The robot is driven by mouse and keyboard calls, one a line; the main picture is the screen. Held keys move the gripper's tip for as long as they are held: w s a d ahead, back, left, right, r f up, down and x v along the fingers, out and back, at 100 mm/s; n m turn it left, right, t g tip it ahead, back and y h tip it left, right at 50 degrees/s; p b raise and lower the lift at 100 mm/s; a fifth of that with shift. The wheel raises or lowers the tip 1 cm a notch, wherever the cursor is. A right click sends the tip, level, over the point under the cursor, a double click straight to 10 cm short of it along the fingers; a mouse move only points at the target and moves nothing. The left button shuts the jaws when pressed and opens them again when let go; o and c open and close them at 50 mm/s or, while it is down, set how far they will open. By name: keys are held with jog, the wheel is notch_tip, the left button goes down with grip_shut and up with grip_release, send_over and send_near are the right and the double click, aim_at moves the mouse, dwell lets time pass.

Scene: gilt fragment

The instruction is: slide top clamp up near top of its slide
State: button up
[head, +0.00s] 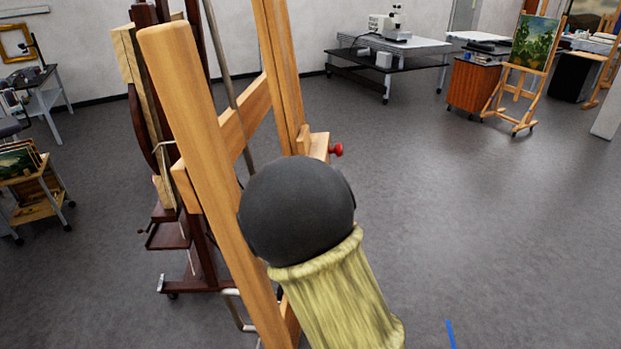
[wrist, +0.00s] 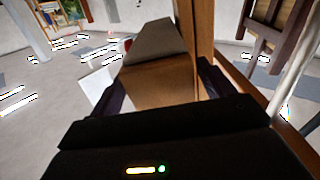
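The wooden easel (head: 205,150) stands close in front of me in the head view. Its clamp block (head: 319,147) sits on the upright mast (head: 277,60), with a red knob (head: 337,150) on its right side. In the wrist view the clamp block (wrist: 160,82) lies between the two dark fingers of my gripper (wrist: 161,72), with a dark sloped pad on top. The fingers flank the block closely; whether both touch it is not clear. The red knob shows in part behind the block (wrist: 128,45). My arm hides the gripper in the head view.
A dark red easel (head: 200,235) stands just behind the wooden one at left. A small cart with paintings (head: 38,195) is at far left. A grey worktable (head: 392,50) and an easel with a landscape painting (head: 533,45) are at the back.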

jog(key=shift+f, duration=0.1)
jog(key=shift+s+a+f+b, duration=0.1)
jog(key=shift+s+a+b, duration=0.1)
jog(key=shift+s+b, duration=0.2)
jog(key=s+a+b, duration=0.3)
jog(key=s+b, duration=0.2)
jog(key=s, duration=1.1)
jog(key=shift+s, duration=0.15)
